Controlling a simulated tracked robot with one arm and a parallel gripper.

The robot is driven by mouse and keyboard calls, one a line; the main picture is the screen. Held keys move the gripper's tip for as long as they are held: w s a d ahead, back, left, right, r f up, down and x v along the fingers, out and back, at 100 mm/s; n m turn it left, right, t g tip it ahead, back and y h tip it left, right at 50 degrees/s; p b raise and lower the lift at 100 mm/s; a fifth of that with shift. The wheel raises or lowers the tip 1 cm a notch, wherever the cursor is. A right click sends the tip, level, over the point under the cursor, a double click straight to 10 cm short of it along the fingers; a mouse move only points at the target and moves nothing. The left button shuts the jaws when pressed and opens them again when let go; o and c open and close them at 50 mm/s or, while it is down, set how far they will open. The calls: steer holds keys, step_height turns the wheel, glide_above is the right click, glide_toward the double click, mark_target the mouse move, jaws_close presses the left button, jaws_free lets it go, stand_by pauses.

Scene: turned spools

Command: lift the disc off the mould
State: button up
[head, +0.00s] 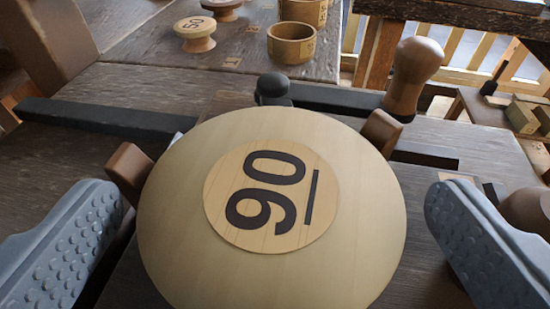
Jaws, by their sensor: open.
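A large pale wooden disc (171,221) lies in the middle foreground of the head view, with a round label marked "90" (271,196) on its face. Brown wooden blocks, one at its left edge (129,172) and one at its upper right edge (381,132), stand against or close to its rim. What lies under the disc is hidden, so I cannot make out the mould. My gripper (272,250) is open, with one grey studded finger on each side of the disc. Both fingers appear apart from its rim.
A black bar (100,119) and a wooden-handled tool (413,78) lie behind the disc on the weathered bench (190,90). A spool marked "50" (195,32) and a wooden cup (291,43) stand farther back. Small blocks (522,116) sit at right.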

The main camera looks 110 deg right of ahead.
steer(key=shift+s+d+f, duration=0.1)
steer(key=shift+s+d, duration=0.1)
steer(key=shift+c, duration=0.3)
steer(key=shift+f, duration=0.1)
steer(key=c, duration=0.8)
